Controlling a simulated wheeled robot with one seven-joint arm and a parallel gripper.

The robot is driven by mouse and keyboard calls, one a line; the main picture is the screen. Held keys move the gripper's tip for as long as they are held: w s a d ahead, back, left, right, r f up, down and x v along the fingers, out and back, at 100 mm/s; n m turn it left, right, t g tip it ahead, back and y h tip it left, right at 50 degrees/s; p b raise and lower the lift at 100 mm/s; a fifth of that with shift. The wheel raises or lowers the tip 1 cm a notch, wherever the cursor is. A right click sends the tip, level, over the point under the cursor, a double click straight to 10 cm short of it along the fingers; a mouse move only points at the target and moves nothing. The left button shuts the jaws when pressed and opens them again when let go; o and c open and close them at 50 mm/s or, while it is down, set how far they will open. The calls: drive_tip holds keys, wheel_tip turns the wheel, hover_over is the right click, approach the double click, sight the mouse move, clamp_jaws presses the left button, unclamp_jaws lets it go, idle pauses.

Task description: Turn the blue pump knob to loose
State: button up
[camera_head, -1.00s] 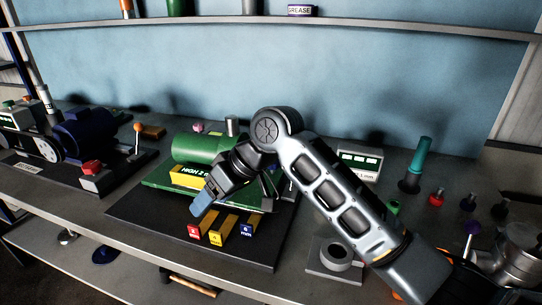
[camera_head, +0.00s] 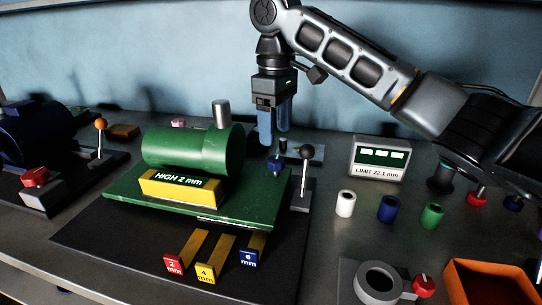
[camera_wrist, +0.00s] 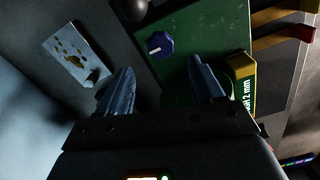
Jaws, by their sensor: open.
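The blue pump knob (camera_head: 275,165) is a small dark blue dial at the back right corner of the green pump base (camera_head: 258,208). In the wrist view the knob (camera_wrist: 160,45) shows a white pointer mark and lies just beyond the fingertips, roughly centred between them. My gripper (camera_head: 273,138) points down above the knob, its blue fingers apart and empty. In the wrist view my gripper (camera_wrist: 162,68) is open, with a clear gap between the fingers. I see no contact with the knob.
A black-balled lever (camera_head: 305,165) stands close to the right of the knob. The green motor cylinder (camera_head: 190,150) is to the left. A limit display (camera_head: 380,158) and white, blue and green cylinders stand further right. A flat metal plate (camera_wrist: 75,52) lies near the left finger.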

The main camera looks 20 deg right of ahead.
sight(275, 159)
wheel_tip(275, 159, down, 7)
drive_tip(key=shift+a+r+b, duration=0.1)
drive_tip(key=shift+b, duration=0.3)
drive_tip(key=c, duration=1.1)
